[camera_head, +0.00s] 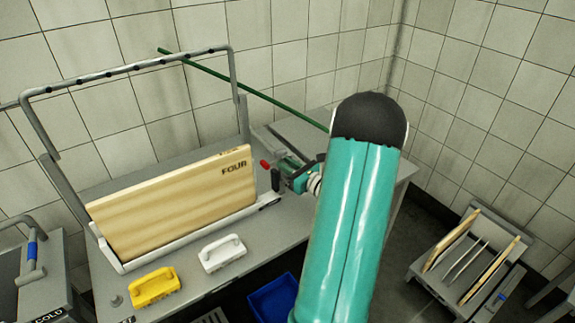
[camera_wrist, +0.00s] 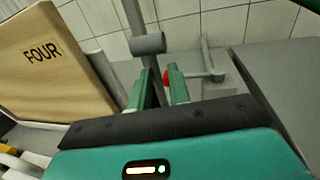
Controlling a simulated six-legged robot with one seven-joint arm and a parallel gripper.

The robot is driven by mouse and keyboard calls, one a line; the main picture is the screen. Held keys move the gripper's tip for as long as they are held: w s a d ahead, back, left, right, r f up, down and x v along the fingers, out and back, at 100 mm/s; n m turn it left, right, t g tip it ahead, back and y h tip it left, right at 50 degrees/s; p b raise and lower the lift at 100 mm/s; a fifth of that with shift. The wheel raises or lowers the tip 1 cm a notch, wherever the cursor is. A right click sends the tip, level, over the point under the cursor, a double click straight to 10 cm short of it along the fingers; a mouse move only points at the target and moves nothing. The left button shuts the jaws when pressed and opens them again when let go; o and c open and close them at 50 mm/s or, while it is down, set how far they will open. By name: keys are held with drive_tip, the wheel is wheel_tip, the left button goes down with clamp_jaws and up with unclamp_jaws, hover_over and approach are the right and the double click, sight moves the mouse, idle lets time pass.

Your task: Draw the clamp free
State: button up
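A grey metal clamp-like fitting (camera_wrist: 205,74) with a red knob (camera_wrist: 171,76) stands at the right end of the wooden board marked FOUR (camera_head: 175,205). In the head view the red knob (camera_head: 265,164) shows just left of my gripper (camera_head: 280,170). In the wrist view my gripper's two green fingers (camera_wrist: 162,88) stand apart, with a gap between them. The right finger partly covers the red knob; I cannot tell whether they touch. A grey cylinder (camera_wrist: 148,43) on a post is beyond the fingertips. My arm hides part of the bench.
The board leans upright in a pale tray (camera_head: 200,236) under a grey pipe frame (camera_head: 140,65). A yellow block (camera_head: 155,287) and a white block (camera_head: 222,253) with handles lie in front. A blue bin (camera_head: 272,300) is below. A rack with boards (camera_head: 470,265) stands right.

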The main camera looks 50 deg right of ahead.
drive_tip(key=s+a, duration=0.1)
drive_tip(key=s, duration=1.2)
drive_tip(key=shift+s+a, duration=0.25)
drive_tip(key=shift+s, duration=0.1)
drive_tip(key=w+a+r+n+g+y, duration=0.2)
drive_tip(key=w+a+n+g+y, duration=0.15)
drive_tip(key=a+n, duration=0.4)
drive_tip(key=w+a+r+n+g+y, duration=0.3)
drive_tip(key=a+n+y, duration=0.1)
drive_tip(key=a, duration=0.7)
drive_tip(key=w+a+r+n+g+y, duration=0.25)
drive_tip(key=a+n, duration=0.35)
drive_tip(key=a, duration=0.3)
drive_tip(key=s+a+r+n+g+h, duration=0.1)
drive_tip(key=s+a+r+n+h, duration=0.2)
drive_tip(key=a+n, duration=0.4)
drive_tip(key=s+a+r+n+g+h, duration=0.2)
drive_tip(key=s+a+r+n+h, duration=0.2)
drive_tip(key=a+n, duration=0.3)
drive_tip(key=r+n+h, duration=0.1)
drive_tip(key=n, duration=0.4)
drive_tip(key=shift+s+a+n, duration=0.3)
drive_tip(key=shift+a+n, duration=0.05)
